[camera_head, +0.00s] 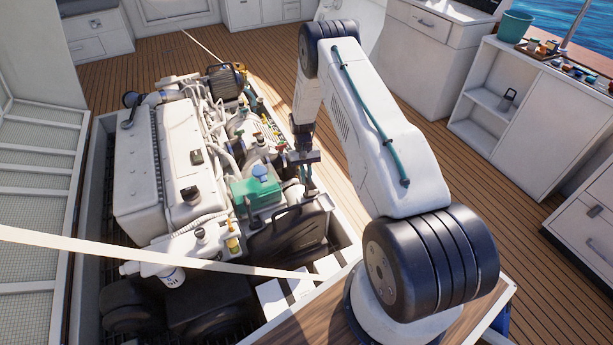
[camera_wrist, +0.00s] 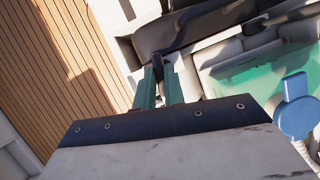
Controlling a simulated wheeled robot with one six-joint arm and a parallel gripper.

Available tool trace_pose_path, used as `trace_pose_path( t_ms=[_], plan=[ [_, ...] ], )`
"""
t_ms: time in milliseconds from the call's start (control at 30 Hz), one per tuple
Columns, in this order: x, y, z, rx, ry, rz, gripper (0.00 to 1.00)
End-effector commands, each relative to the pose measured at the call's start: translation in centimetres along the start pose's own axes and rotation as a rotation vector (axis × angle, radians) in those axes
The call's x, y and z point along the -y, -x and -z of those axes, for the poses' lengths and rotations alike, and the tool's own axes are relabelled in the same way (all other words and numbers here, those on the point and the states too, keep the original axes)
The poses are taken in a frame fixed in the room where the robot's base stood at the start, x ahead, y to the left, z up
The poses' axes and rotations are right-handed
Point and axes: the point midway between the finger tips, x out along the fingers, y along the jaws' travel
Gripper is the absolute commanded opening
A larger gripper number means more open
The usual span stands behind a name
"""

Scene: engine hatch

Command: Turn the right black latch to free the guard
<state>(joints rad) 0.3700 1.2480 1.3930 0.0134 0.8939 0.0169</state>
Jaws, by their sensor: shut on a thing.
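My gripper (camera_head: 307,188) reaches down at the right side of the engine. In the wrist view, its two teal fingers (camera_wrist: 158,80) are shut on a small black latch (camera_wrist: 157,65), gripped at the tips. The latch stands at the edge of a dark guard (camera_wrist: 190,28), which runs across the top of that view. In the head view, the dark guard (camera_head: 292,235) with a raised handle sits at the engine's front right, just below my gripper. The latch is too small and too hidden by my gripper to make out there.
A green box with a blue cap (camera_head: 261,172) stands left of my gripper; the blue cap also shows in the wrist view (camera_wrist: 297,107). The white engine (camera_head: 165,170) fills the hatch. A pale rope (camera_head: 150,255) crosses in front. Wooden deck (camera_head: 480,230) lies open at right.

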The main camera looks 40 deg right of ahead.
Motion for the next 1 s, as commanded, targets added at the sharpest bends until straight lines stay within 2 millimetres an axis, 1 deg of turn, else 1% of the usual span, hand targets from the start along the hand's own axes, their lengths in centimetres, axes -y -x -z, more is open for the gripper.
trace_pose_path(
  t_ms=[200, 400, 967, 1000],
  plan=[
    [0.14, 0.08, 0.05, -0.002, 0.117, -0.048, 0.0],
    [0.15, 0.08, 0.04, -0.002, 0.176, -0.073, 0.0],
    [0.17, 0.07, 0.04, -0.002, 0.202, -0.083, 0.0],
    [0.17, 0.07, 0.04, -0.002, 0.202, -0.083, 0.19]
  ],
)
